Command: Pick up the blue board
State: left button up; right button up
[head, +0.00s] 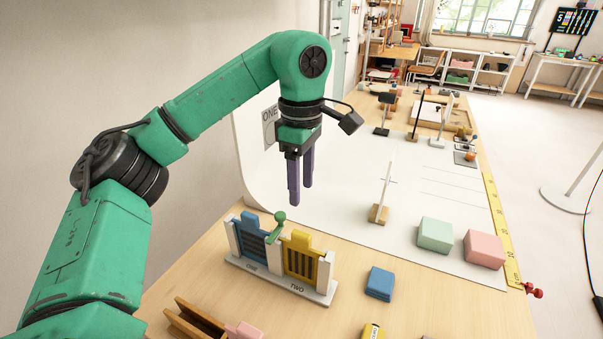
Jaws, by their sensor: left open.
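The blue board (254,243) stands upright in the left bay of a white stand (290,287), above the label ONE. It has dark slats and a tab on top. A yellow board (301,260) stands in the right bay, above the label TWO. A green lever with a round knob (279,217) sits between the two and partly overlaps the blue board's right edge. My left gripper (301,194) is open and empty, pointing down with purple fingers. In the picture it is above and to the right of the blue board, apart from it. My right gripper is not in view.
A blue block (380,283) lies right of the stand. Green (435,234) and pink (483,249) blocks lie further right. A thin post on a wooden base (379,214) stands on the white sheet. A brown wooden holder (198,322) is at the front left.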

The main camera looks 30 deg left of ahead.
aim_at(251, 239)
jog(key=k, duration=2)
